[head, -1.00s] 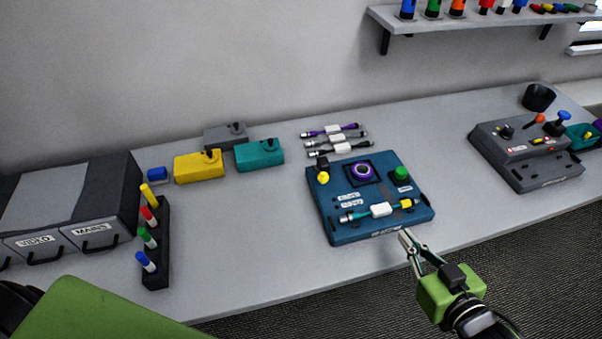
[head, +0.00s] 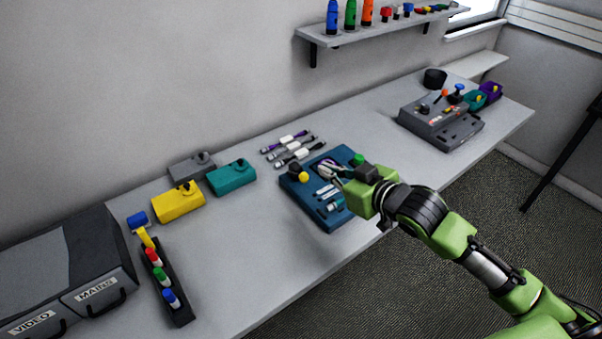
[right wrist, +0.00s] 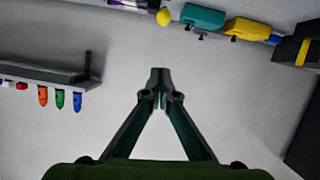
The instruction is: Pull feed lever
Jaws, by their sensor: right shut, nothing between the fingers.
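The grey console (head: 440,128) stands at the right end of the bench. It carries small levers, among them one with an orange-red knob (head: 445,94) and one with a blue knob (head: 459,88); their labels are too small to read, so I cannot tell which is the feed lever. My right gripper (head: 326,170) is in front of the blue test panel (head: 312,206), well left of the console, and hides part of that panel. In the right wrist view its fingers (right wrist: 160,80) meet at the tips with nothing between them. My left gripper does not show.
Teal (head: 231,178), yellow (head: 178,203) and grey (head: 192,166) boxes stand left of the panel. Several cables (head: 294,149) lie behind it. A wall shelf (head: 345,38) with bottles hangs above. A dark cup (head: 435,79) stands behind the console. Bench between panel and console is clear.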

